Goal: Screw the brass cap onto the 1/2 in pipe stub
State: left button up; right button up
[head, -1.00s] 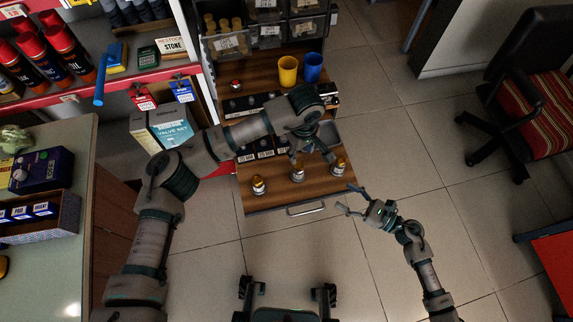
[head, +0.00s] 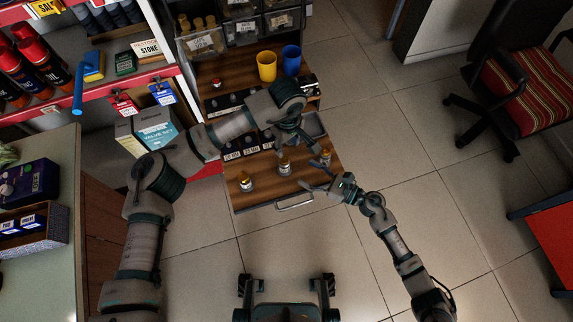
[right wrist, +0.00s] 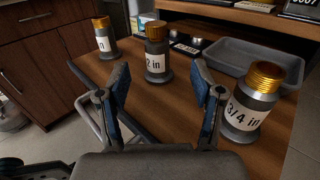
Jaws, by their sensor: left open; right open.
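The stub labelled with a visible "2 in" (right wrist: 155,62) stands upright in the middle of three, beyond my right fingers in the right wrist view. Its top is brass; I cannot tell whether that is bare thread or the cap. In the head view this middle stub (head: 284,167) stands on a wooden board (head: 265,194). My left gripper (head: 293,147) is open and empty, just above and behind it in the picture. My right gripper (head: 323,182) is open and empty at the board's front right; its fingers (right wrist: 163,105) also show in the right wrist view. I cannot make out a separate brass cap.
A 3/4 in stub (right wrist: 249,100) stands close to the right finger. Another stub (right wrist: 105,40) stands at the left. A grey tray (right wrist: 225,72) lies behind. Yellow (head: 267,66) and blue (head: 291,60) cups stand further back. Open floor lies right of the board.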

aim_at(283, 163)
jog(key=x, duration=0.9)
jog(key=shift+s+a, duration=0.2)
jog(key=shift+s, duration=0.05)
jog(key=shift+d, duration=0.5)
jog(key=shift+c, duration=0.6)
jog(key=shift+a, duration=0.55)
grip_shut()
